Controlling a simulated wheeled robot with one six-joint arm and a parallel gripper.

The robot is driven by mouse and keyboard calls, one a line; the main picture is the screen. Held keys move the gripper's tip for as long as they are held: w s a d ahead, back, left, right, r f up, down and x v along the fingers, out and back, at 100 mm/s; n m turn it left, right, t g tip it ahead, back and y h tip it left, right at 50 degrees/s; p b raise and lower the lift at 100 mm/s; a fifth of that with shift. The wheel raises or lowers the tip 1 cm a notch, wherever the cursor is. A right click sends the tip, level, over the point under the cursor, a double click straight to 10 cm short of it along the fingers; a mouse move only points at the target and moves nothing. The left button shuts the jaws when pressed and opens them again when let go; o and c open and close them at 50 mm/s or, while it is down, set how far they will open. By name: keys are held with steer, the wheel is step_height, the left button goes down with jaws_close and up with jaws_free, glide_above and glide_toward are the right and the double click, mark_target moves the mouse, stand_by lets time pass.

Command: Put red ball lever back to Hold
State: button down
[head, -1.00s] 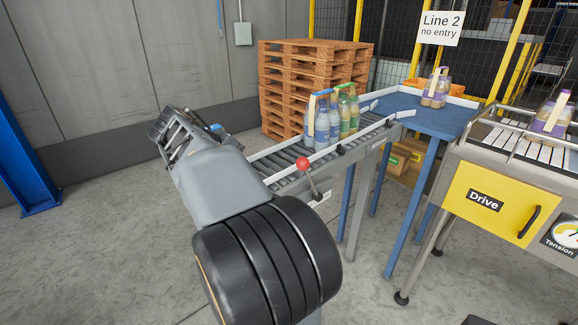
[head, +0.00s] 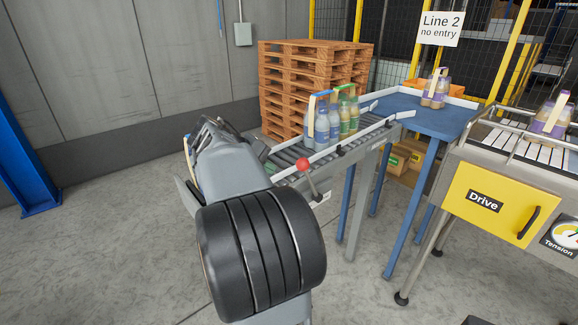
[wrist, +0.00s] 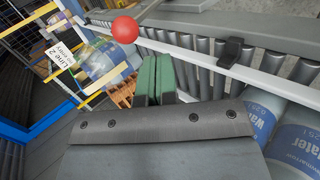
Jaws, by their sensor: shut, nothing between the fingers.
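The red ball lever (head: 303,165) is mounted on the near side rail of the roller conveyor. Its stem leans up and to the left from a small white plate, whose writing is too small to read. In the wrist view the red ball (wrist: 125,29) is above and left of my fingertips, with a gap in the picture. My gripper (wrist: 155,78) is shut, its green finger pads together with nothing between them. In the head view my arm is left of the lever, and its fingers are mostly hidden behind the wrist.
Blue-labelled bottles (head: 320,124) and green ones (head: 348,116) stand in carriers on the roller conveyor (head: 286,157). A blue table (head: 420,112) adjoins its far end. A machine with a yellow Drive panel (head: 492,204) stands right. Pallets (head: 312,75) are stacked behind. The floor left is clear.

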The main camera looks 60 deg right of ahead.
steer(key=s+d+f+p, duration=0.1)
steer(key=s+d+f, duration=0.1)
steer(key=d, duration=0.4)
steer(key=shift+s, duration=0.45)
steer(key=shift+p, duration=0.3)
